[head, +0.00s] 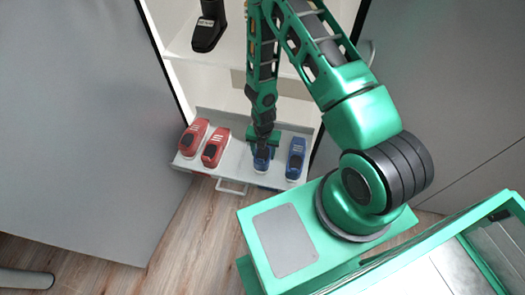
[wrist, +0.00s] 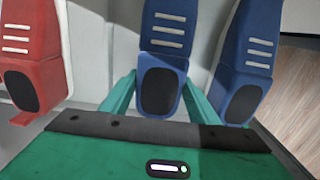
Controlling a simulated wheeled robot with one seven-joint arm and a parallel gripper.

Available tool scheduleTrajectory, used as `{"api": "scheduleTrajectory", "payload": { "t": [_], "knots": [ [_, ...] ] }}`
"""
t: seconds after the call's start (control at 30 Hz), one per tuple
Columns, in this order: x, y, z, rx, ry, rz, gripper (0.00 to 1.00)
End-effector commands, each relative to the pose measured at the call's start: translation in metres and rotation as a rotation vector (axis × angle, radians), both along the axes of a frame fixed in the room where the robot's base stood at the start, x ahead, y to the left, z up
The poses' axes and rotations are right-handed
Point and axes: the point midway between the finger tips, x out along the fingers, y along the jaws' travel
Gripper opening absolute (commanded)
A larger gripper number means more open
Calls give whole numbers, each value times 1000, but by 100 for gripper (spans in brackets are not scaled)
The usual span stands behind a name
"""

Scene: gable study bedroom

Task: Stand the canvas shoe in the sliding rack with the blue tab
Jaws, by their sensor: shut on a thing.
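A sliding rack (head: 236,164) is pulled out low from the white cabinet, with a pale handle at its front. Two red shoes stand on its left side and two blue shoes on its right. My gripper (head: 262,146) is shut on the left blue shoe (head: 262,160). In the wrist view the green fingers lie on either side of this blue shoe (wrist: 163,70), which has pale lace bars and a dark opening. The shoe is upright at the rack; I cannot tell whether it touches the floor of it. A blue tab is too small to make out for certain.
The second blue shoe (head: 296,158) stands close on the right; it also shows in the wrist view (wrist: 243,65). The nearer red shoe (head: 215,147) is left, with a gap between. A black object (head: 208,32) is above at the shelf. Grey doors flank the cabinet.

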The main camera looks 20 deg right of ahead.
Motion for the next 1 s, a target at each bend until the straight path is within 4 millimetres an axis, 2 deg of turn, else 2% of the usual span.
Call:
{"api": "scheduleTrajectory", "payload": {
  "t": [0.23,0.27,0.3,0.33,0.73,0.87,1.0],
  "knots": [
    [0,1,0,0,0,1,27],
    [0,1,0,0,0,1,62],
    [0,1,0,1,-1,1,71],
    [0,1,0,0,0,1,76],
    [1,1,5,0,-1,1,76],
    [1,1,20,0,-1,2,76],
    [2,1,43,1,-3,2,76]
  ]
}}
